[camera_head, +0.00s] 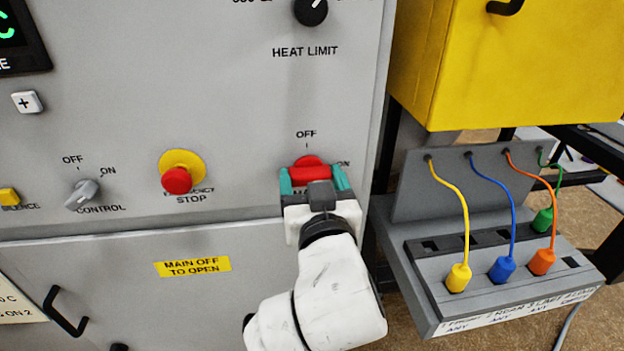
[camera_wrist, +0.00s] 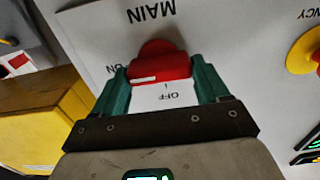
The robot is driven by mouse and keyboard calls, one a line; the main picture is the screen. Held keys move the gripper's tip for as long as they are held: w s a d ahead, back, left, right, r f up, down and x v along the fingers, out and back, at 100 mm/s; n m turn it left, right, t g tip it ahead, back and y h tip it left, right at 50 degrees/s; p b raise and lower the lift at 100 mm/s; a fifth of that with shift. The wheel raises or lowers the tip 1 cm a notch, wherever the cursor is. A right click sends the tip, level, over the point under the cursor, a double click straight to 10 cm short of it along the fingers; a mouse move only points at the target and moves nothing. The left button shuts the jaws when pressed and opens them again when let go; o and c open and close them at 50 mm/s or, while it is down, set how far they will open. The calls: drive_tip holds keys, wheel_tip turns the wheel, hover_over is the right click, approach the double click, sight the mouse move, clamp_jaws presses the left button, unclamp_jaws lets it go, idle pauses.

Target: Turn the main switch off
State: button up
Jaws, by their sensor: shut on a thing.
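The main switch is a red handle (camera_head: 306,172) on the lower right of the grey panel, under an OFF label (camera_head: 306,134), with ON to its right. It also shows in the wrist view as a red knob (camera_wrist: 158,63). My gripper (camera_head: 314,178) has its green fingers at the two ends of the handle and is shut on it. The handle lies roughly level, and its white mark, seen in the wrist view, is on the side towards the ON label. My gripper partly hides the switch and its ON label in the head view.
A red and yellow emergency stop (camera_head: 177,178) and a grey control knob (camera_head: 83,194) are left of the switch. A yellow label (camera_head: 193,267) is below. A grey socket box (camera_head: 500,270) with coloured plugs and a yellow cabinet (camera_head: 520,60) stand at the right.

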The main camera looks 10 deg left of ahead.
drive_tip(key=c, duration=0.3)
drive_tip(key=shift+n, duration=0.3)
drive_tip(key=n+p, duration=0.2)
drive_tip(key=shift+r+n, duration=0.15)
drive_tip(key=shift+n, duration=0.15)
drive_tip(key=n+p, duration=0.3)
drive_tip(key=n, duration=0.2)
drive_tip(key=shift+a, duration=0.1)
drive_tip(key=n+p, duration=0.3)
drive_tip(key=n, duration=0.2)
drive_tip(key=shift+a+n, duration=0.1)
drive_tip(key=shift+n, duration=0.3)
drive_tip(key=shift+f+n+p, duration=0.15)
drive_tip(key=shift+n+p, duration=0.4)
drive_tip(key=shift+n, duration=0.4)
drive_tip(key=shift+f+n+p, duration=0.1)
drive_tip(key=shift+n+p, duration=0.4)
drive_tip(key=shift+n, duration=0.45)
